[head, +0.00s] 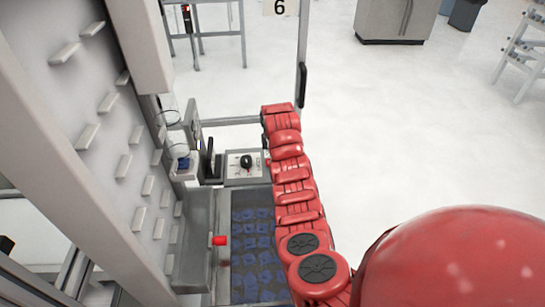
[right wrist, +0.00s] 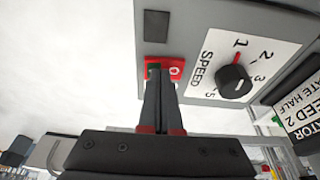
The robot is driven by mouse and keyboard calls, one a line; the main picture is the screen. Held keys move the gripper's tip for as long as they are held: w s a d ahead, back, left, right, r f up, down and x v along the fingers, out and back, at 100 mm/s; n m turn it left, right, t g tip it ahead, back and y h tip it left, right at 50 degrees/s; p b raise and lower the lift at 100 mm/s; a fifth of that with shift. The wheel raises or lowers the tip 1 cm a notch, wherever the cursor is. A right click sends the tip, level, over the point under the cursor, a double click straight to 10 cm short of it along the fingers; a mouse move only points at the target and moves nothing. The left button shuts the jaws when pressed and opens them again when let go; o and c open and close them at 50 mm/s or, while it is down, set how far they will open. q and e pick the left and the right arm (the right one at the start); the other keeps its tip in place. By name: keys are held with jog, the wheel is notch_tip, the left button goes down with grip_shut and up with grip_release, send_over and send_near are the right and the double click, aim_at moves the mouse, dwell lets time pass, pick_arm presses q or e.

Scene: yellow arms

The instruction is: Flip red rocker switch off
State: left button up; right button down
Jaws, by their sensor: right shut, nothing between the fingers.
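The red rocker switch (right wrist: 176,70) shows in the right wrist view on the face of a grey control box (right wrist: 200,92). A white round mark is visible at its right end and a dark green part at its left. My right gripper (right wrist: 160,74) is shut and empty, its fingertips overlapping the left and middle of the switch. I cannot tell whether they touch it. In the head view the box (head: 234,181) stands left of my red right arm; the switch and my right gripper are hidden there. My left gripper is out of view.
A black speed knob (right wrist: 234,79) on a numbered white plate sits right of the switch. Open floor lies right of my arm.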

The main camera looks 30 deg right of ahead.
jog(key=shift+r, duration=0.1)
jog(key=shift+w+a+r, duration=0.1)
jog(key=shift+r, duration=0.15)
jog(key=w+a+b+v, duration=0.1)
jog(key=b+v, duration=0.1)
jog(key=v, duration=1.1)
jog(key=shift+w+a, duration=0.2)
jog(key=shift+w, duration=0.1)
jog(key=shift+d+r, duration=0.1)
